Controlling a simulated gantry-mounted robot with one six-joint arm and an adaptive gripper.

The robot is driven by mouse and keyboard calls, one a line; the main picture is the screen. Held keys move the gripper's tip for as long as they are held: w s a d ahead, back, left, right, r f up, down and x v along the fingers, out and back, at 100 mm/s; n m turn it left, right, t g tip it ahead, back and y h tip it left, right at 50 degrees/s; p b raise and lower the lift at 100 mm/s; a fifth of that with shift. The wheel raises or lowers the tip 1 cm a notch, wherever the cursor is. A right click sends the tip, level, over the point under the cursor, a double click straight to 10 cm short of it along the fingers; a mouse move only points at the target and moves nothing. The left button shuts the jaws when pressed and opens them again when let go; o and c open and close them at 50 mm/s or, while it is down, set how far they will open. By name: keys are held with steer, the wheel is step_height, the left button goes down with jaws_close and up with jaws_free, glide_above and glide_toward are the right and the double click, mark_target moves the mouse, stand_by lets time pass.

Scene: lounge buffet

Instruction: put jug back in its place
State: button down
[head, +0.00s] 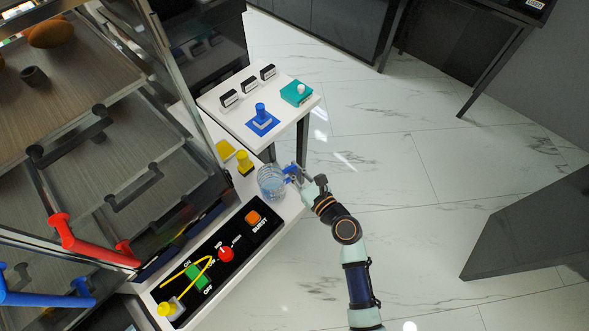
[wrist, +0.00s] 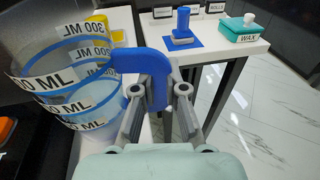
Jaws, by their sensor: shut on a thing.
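The jug (head: 270,183) is clear, with blue rings and a blue handle, and stands or hangs over the white counter's right edge. I cannot tell whether its base touches the counter. In the wrist view the jug (wrist: 58,75) fills the left side, looks upright to slightly tilted, and shows "ML" labels. My gripper (head: 297,174) is to the right of the jug, shut on its blue handle. In the wrist view my gripper's fingers (wrist: 158,100) sit on either side of the handle (wrist: 140,62).
A control panel (head: 210,262) with a red knob and buttons lies in front of the jug. A yellow-topped piece (head: 244,163) stands just behind it. A white side table (head: 285,110) holds a blue piece on a blue square (head: 262,118) and a teal box (head: 296,93). A glass cabinet is left.

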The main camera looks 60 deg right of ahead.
steer(key=shift+f+b, duration=0.5)
steer(key=shift+f, duration=0.1)
steer(key=c, duration=1.4)
jaws_free()
steer(key=shift+s+f, duration=0.1)
steer(key=shift+f, duration=0.25)
steer(key=shift+s, duration=0.1)
steer(key=p+v, duration=0.1)
steer(key=v, duration=0.4)
steer(key=shift+s+a+r, duration=0.1)
steer(key=shift+s+a, duration=0.1)
steer(key=shift+s, duration=0.15)
